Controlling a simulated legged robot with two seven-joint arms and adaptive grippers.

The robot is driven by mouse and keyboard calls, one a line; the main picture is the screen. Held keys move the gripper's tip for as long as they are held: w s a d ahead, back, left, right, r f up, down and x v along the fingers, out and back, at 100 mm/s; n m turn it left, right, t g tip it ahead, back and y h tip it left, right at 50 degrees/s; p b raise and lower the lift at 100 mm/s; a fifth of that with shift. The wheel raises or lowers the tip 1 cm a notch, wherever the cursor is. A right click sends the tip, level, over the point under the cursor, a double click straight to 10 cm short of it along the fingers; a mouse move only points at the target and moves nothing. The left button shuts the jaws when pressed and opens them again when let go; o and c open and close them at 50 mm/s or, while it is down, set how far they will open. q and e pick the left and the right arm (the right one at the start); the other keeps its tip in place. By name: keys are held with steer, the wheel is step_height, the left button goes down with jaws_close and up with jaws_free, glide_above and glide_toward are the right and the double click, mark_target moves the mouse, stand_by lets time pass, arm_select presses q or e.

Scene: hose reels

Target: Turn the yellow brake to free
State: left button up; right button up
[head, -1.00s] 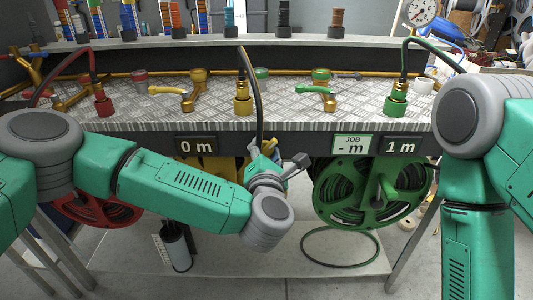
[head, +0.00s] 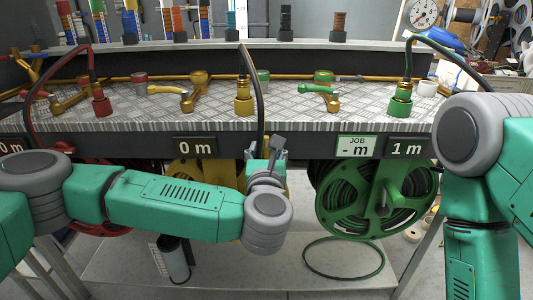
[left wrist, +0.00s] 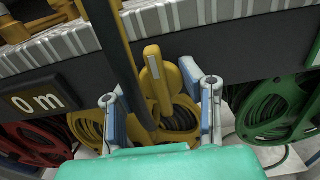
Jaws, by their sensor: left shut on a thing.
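The reel also shows in the head view (head: 205,172), partly behind my left arm. My left gripper (left wrist: 152,88) has one finger on each side of the lever and is shut on it, though gaps seem to show and contact is unclear. In the head view, the left gripper (head: 266,150) is below the bench edge, mostly hidden by its own wrist. My right gripper is out of view.
A black hose (left wrist: 118,55) hangs close beside the lever, between the fingers. The green reel (head: 375,200) stands to the right and the red reel (head: 100,222) to the left. The metal bench (head: 220,118) overhangs, with a "0 m" display (head: 195,147) on its edge.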

arm_select(q)
steer(key=shift+s+d+f, duration=0.15)
steer(key=shift+s+f, duration=0.05)
steer(key=shift+f, duration=0.25)
steer(key=o, duration=1.1)
steer(key=shift+o, duration=0.2)
steer(key=shift+r, duration=0.2)
steer(key=shift+w, duration=0.1)
steer(key=s, duration=1.2)
